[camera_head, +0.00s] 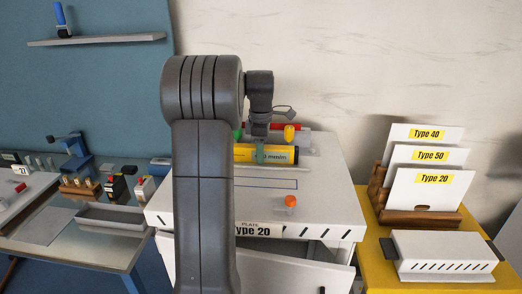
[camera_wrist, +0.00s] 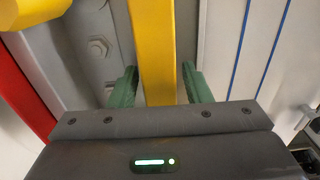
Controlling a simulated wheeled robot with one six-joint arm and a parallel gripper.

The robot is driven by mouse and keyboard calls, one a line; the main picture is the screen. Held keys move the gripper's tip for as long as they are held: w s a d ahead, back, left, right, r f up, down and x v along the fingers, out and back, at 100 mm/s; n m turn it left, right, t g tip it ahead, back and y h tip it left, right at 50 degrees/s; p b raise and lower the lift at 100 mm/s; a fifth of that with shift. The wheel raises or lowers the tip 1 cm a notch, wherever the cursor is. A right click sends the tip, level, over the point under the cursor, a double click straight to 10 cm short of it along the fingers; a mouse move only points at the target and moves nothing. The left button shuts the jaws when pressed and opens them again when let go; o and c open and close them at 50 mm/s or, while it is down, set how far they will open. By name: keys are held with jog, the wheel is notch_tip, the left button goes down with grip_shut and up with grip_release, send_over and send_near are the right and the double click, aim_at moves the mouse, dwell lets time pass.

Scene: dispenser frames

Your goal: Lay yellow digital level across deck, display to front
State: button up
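The yellow digital level (camera_head: 284,155) lies left to right toward the back of the white deck (camera_head: 320,185). Its display, reading in mm/m, faces the front. My gripper (camera_head: 259,150) is down at the level, with one green finger in front of the display. In the wrist view the yellow level (camera_wrist: 157,50) runs between the two green fingers of my gripper (camera_wrist: 158,88). A narrow gap shows between the level and the right finger; the left finger is close to or against it. The fingertips' far ends are partly hidden.
A grey bolted rail (camera_wrist: 92,45) runs beside the level, with red and yellow parts behind. An orange-capped piece (camera_head: 290,202) stands on the front deck. An open drawer (camera_head: 270,272) is below. A card rack (camera_head: 415,215) stands right, a workbench (camera_head: 85,245) left.

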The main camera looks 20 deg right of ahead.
notch_tip(320, 180, up, 12)
jog(key=shift+r+b, duration=0.2)
jog(key=shift+b, duration=0.1)
dwell(0.5)
jog(key=o, duration=1.1)
jog(key=shift+f, duration=0.1)
